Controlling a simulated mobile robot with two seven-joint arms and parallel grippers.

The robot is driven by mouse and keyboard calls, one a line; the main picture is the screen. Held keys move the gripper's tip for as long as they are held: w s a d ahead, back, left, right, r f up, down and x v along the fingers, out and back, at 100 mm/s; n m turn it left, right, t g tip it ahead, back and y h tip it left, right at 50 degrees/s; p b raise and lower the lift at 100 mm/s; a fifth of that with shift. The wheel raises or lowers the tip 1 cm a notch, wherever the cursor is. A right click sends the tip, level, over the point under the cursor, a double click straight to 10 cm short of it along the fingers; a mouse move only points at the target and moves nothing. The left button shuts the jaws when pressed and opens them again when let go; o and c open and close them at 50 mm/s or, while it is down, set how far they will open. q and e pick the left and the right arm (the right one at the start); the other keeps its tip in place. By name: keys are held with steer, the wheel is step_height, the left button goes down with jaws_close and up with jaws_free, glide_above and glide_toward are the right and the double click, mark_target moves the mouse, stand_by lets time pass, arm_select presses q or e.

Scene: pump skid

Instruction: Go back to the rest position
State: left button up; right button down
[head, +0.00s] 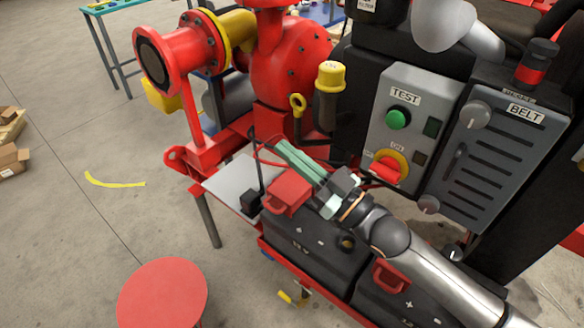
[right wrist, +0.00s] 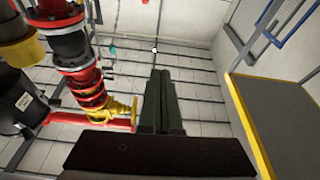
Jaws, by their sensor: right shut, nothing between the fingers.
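My right gripper (head: 284,150) reaches in from the lower right in the head view, above the black batteries (head: 310,240) of the skid. Its two pale green fingers are together with nothing between them. They lie close to a red battery terminal cover (head: 287,190); whether they touch it I cannot tell. In the right wrist view the dark green fingers (right wrist: 161,85) are side by side and empty, pointing toward a tiled wall. My left gripper is not in either view.
A grey TEST box (head: 407,115) and a BELT panel (head: 500,140) stand right of the gripper. The red pump (head: 290,65) and a yellow-capped cylinder (head: 330,76) are behind it. A red round stool top (head: 162,293) is at lower left. Open floor lies left.

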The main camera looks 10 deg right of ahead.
steer(key=s+a+r, duration=0.2)
steer(key=s+r, duration=0.1)
steer(key=s, duration=0.5)
steer(key=d+f+m+g+h+p, duration=0.1)
steer(key=d+f+m+h, duration=0.2)
steer(key=f, duration=0.6)
steer(key=d+f+m+g+h+p, duration=0.15)
steer(key=f+h, duration=0.25)
steer(key=f, duration=0.5)
steer(key=s+d+f+m+g+h, duration=0.1)
steer(key=s+d+f+g+h, duration=0.1)
steer(key=s+f, duration=0.3)
steer(key=s+d+f+m+g+h, duration=0.1)
steer(key=s+f, duration=0.5)
steer(key=f, duration=0.7)
steer(key=shift+d+g+h, duration=0.7)
steer(key=shift+d+g, duration=0.3)
steer(key=shift+g, duration=0.05)
